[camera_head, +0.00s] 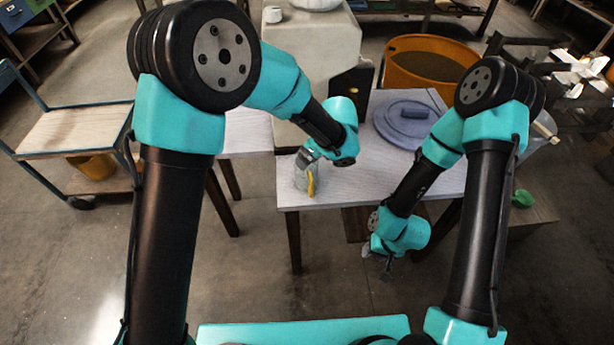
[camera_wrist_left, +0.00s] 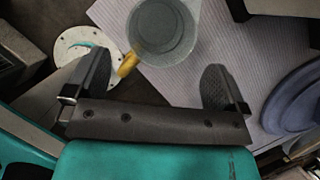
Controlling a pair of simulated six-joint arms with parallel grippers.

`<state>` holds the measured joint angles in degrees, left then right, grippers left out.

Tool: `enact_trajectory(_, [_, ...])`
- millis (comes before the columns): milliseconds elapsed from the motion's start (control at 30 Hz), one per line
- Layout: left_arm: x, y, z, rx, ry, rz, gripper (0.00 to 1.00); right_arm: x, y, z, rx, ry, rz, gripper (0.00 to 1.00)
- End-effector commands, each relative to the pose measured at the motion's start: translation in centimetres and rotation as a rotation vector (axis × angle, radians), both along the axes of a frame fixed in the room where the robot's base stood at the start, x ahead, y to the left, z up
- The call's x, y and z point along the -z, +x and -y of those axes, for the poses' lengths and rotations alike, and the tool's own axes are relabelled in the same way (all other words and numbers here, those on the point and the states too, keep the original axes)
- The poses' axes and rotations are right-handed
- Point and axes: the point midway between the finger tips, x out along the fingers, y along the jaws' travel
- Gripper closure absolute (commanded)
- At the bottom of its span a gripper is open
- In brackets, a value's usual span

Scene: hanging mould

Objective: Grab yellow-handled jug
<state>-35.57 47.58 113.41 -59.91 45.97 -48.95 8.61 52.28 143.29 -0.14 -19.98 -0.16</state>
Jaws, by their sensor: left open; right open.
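A grey jug (camera_head: 300,176) with a yellow handle (camera_head: 311,187) stands near the front left corner of the white table (camera_head: 370,192). My left gripper (camera_head: 308,158) is over the jug and partly covers it. In the left wrist view the jug (camera_wrist_left: 164,28) shows from above, with its yellow handle (camera_wrist_left: 127,65) turned toward the left finger. The open left gripper (camera_wrist_left: 156,68) has a finger to each side in that view, and nothing is held between them. My right gripper (camera_head: 386,268) hangs in front of the table, open and apart from everything.
A blue-grey round lid (camera_head: 398,112) lies on the table to the right of the jug; it also shows in the left wrist view (camera_wrist_left: 300,105). An orange tub (camera_head: 433,66) stands behind the table. A trolley (camera_head: 75,130) stands at left. The floor in front is clear.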

Motion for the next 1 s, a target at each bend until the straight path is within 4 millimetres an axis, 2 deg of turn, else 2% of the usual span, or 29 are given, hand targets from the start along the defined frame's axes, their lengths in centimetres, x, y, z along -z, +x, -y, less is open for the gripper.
enact_trajectory(100, [1.6, 0.4, -0.5, -0.002, 0.0, -0.002, 0.0, 0.0, 0.0, 0.0, 0.0, 0.0, 0.0, 0.57])
enact_trajectory(200, [2.2, 0.7, -0.7, -0.001, 0.0, 0.0, 0.0, 0.0, 0.0, 0.0, 0.0, 0.0, 0.0, 0.57])
enact_trajectory(533, [2.4, 0.7, -0.7, -0.001, 0.0, 0.0, 0.0, 0.0, 0.0, 0.0, 0.0, 0.0, 0.0, 0.57])
enact_trajectory(667, [3.0, 0.9, -0.9, -0.001, 0.0, 0.0, 0.0, 0.0, 0.0, 0.0, 0.0, 0.0, 0.0, 0.57])
enact_trajectory(1000, [6.8, 2.0, -2.0, -0.001, 0.0, 0.0, 0.0, 0.0, 0.0, 0.0, 0.0, 0.0, 0.0, 0.57])
